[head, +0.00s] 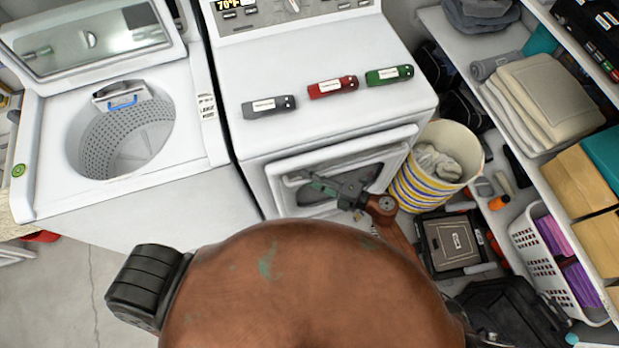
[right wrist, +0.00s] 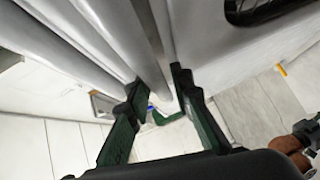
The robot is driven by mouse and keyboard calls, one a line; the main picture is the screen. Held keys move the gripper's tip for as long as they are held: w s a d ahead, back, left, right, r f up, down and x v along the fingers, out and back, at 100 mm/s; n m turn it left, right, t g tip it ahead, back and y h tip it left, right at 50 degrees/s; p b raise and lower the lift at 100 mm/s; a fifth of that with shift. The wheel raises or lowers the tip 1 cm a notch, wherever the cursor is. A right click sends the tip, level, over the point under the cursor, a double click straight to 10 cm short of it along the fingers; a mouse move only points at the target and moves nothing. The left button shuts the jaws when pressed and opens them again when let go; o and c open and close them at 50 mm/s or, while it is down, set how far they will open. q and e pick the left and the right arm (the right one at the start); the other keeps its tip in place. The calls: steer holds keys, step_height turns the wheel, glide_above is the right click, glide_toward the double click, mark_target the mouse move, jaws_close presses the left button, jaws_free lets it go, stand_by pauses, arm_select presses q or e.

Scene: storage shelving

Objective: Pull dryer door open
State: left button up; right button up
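The white dryer (head: 330,70) stands in the upper middle of the head view. Its door (head: 398,158) is on the front face, below the top edge, and looks ajar, with a gap along its upper side. My right gripper (head: 312,184) is at the door, partly blending with the grey opening behind it. In the right wrist view the green-black fingers of my right gripper (right wrist: 158,105) are spread apart. A long pale edge, likely the door's (right wrist: 150,50), runs down between them; contact cannot be told. My left gripper is not in view.
A top-loading washer (head: 120,150) with its lid up stands left of the dryer. Right of the dryer are a striped laundry basket (head: 438,165), a dark case (head: 452,243) and shelves (head: 525,170).

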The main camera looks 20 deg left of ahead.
steer(key=shift+c, duration=0.6)
jaws_close()
